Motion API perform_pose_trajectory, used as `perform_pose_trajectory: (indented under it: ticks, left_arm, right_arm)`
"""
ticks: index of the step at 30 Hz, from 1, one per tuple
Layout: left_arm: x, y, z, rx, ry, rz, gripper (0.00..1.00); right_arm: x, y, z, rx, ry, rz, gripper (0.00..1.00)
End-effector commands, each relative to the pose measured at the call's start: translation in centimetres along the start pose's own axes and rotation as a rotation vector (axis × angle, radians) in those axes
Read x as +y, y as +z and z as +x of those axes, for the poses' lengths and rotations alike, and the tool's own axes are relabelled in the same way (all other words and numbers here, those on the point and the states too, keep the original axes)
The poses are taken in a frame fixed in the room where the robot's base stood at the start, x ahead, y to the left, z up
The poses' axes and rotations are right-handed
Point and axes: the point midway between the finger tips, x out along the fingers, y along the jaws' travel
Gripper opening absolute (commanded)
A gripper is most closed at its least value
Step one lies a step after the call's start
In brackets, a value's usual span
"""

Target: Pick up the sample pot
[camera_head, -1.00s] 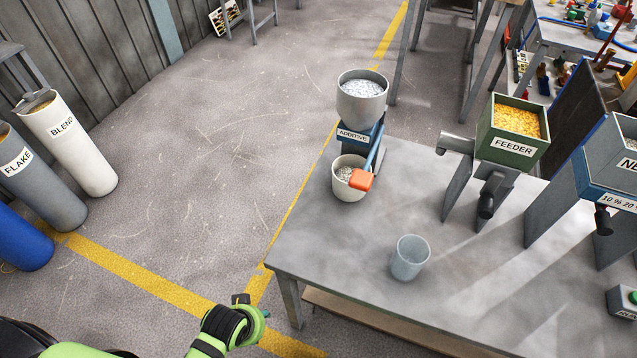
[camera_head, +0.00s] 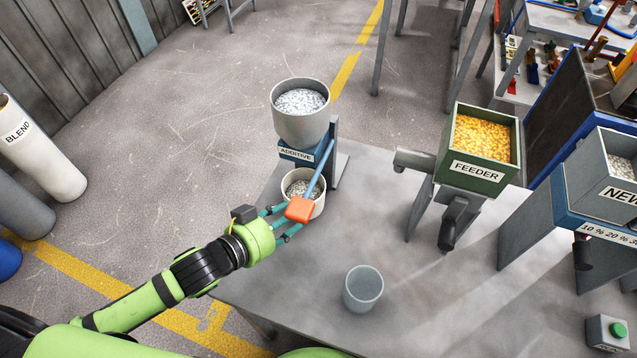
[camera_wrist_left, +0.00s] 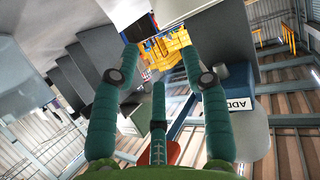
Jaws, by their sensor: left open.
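An empty, see-through grey pot (camera_head: 363,292), which looks like the sample pot, stands upright on the grey table (camera_head: 420,270) near its front. My left gripper (camera_head: 286,220) is open at the table's left side, behind and left of this pot and well apart from it. Its teal fingers (camera_wrist_left: 160,70) are spread in the left wrist view, with no pot between them. They are close to the orange paddle (camera_head: 300,209) of the additive dispenser; I cannot tell whether they touch it. My right gripper is not in view.
The additive dispenser (camera_head: 297,154) has a hopper (camera_head: 300,126) above a pale pot of granules (camera_head: 318,207). The green feeder (camera_head: 470,180) and another grey hopper (camera_head: 580,225) stand to the right. A box with a green button (camera_head: 607,333) is at the front right. The table's middle is clear.

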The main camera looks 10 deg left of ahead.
Motion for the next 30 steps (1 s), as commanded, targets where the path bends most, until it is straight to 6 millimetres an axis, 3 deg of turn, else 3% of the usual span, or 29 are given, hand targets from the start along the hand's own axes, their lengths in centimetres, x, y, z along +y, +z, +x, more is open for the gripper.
perform_pose_trajectory:
  ticks: [7,11,21,30]
  left_arm:
    - [-0.1,-0.2,4.2,0.003,-0.001,-0.001,0.46]
    - [-0.1,-0.1,5.8,0.001,-0.002,-0.001,0.46]
    - [-0.4,0.3,9.0,0.001,-0.002,0.001,0.46]
    - [-0.4,0.5,11.6,0.001,-0.001,0.000,0.46]
  right_arm:
    - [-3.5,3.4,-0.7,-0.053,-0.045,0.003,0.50]
    - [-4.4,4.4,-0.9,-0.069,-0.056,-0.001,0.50]
    - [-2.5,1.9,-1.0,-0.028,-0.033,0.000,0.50]
    - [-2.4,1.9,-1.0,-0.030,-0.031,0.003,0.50]
